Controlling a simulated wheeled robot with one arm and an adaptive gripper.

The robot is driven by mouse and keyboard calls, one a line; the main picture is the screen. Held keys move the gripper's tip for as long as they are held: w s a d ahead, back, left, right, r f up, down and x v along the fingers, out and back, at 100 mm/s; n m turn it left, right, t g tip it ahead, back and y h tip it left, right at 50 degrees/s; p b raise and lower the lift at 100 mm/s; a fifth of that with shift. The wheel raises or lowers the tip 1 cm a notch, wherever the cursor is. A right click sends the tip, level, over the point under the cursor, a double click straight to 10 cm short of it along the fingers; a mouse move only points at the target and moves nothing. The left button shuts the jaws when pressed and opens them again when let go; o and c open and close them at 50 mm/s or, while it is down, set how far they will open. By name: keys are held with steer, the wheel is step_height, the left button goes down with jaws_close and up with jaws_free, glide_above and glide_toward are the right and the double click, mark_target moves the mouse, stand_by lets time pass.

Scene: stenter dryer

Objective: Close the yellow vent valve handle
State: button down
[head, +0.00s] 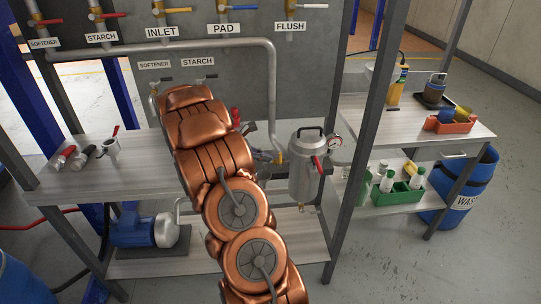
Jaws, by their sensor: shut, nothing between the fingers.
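A yellow lever (173,10) sits on the valve above the INLET label at the top of the panel. A smaller yellow part (279,157) shows at the lower end of the grey pipe, beside the metal canister (306,165); I cannot tell whether it is the vent handle. No label reading vent is legible. My copper arm covers the middle of the view. My gripper (249,128) shows only in part, as dark pieces at the arm's right edge, left of the canister. It is shut and empty. Its fingertips are mostly hidden.
Red, blue and white levers line the panel top. A blue pump (145,230) stands on the lower shelf. A steel post (357,140) stands right of the canister.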

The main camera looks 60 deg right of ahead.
steer(key=v, duration=0.3)
steer(key=b+v, duration=0.1)
steer(key=v, duration=0.2)
steer(key=f+b+v, duration=0.1)
steer(key=v, duration=0.2)
steer(key=shift+w+a+r, duration=0.1)
steer(key=shift+w+a, duration=0.3)
steer(key=shift+w, duration=0.15)
steer(key=shift+b+v, duration=0.3)
steer(key=shift+v, duration=0.55)
steer(key=shift+s+a+r, duration=0.1)
steer(key=shift+a+r, duration=0.05)
steer(key=shift+a, duration=0.1)
steer(key=s+a+m+t+y, duration=0.1)
steer(key=s+a+m+y, duration=0.2)
steer(key=s+a, duration=0.5)
steer(key=s+a+r+m+t+y, duration=0.1)
steer(key=s+a, duration=0.8)
steer(key=a, duration=0.9)
steer(key=s+a+r+m+t+y, duration=0.1)
steer(key=s+a+m+t+y, duration=0.2)
steer(key=s+a, duration=0.5)
steer(key=a+m+y, duration=0.1)
steer(key=a+m, duration=0.1)
steer(key=a, duration=0.3)
steer(key=shift+s+r+m+y, duration=0.2)
steer(key=shift+m+y, duration=0.1)
steer(key=shift+y, duration=0.1)
steer(key=shift+a, duration=0.1)
